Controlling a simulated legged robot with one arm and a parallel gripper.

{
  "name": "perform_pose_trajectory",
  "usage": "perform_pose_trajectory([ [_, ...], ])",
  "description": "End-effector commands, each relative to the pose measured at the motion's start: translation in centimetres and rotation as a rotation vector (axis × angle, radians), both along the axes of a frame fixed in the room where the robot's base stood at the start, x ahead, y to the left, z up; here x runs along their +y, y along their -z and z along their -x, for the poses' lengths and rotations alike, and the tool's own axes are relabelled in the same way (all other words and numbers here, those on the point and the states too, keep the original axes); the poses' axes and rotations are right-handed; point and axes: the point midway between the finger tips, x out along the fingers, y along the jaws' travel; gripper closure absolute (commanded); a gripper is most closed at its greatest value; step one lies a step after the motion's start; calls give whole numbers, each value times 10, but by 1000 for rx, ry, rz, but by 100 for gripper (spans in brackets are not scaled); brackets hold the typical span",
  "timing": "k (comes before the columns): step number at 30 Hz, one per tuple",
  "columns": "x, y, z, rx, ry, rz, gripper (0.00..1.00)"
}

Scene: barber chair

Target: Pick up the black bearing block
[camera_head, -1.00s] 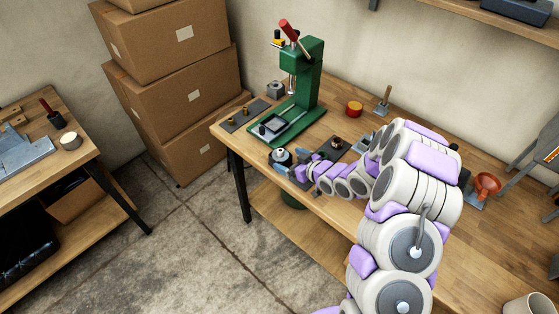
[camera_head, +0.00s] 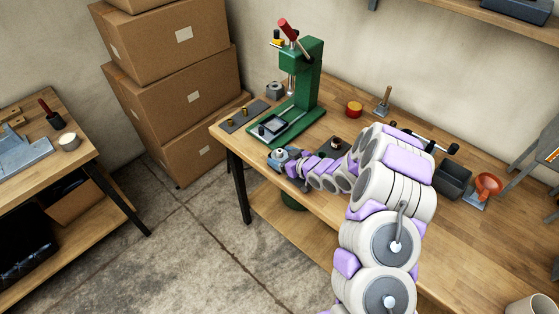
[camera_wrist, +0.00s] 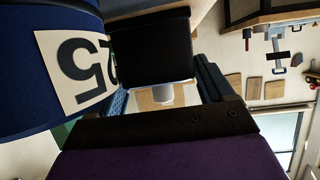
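A small dark block with a pale round top (camera_head: 278,154) stands at the front left edge of the wooden bench, in front of the green press; I take it for the black bearing block. My gripper (camera_head: 283,161) is right at it and partly hides it. In the wrist view a large black block-like shape (camera_wrist: 152,50) fills the upper middle, close to the camera, above a dark gripper part (camera_wrist: 160,128). I cannot tell whether my fingers touch the block or how far apart they are.
The green press (camera_head: 302,85) stands just behind. A dark mat with brass parts (camera_head: 243,117) lies left of it. A second dark part (camera_head: 337,144) lies right. A black bin (camera_head: 454,180) and an orange funnel (camera_head: 487,186) stand farther right. Cardboard boxes (camera_head: 185,95) are stacked left.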

Motion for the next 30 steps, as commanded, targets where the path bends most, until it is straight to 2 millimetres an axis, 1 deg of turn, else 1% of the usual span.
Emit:
perform_pose_trajectory([
  [1,0,0,0,0,0,0,24],
  [2,0,0,0,0,0,0,27],
  [24,0,0,0,-1,1,1,97],
  [30,0,-1,-1,-2,1,0,97],
])
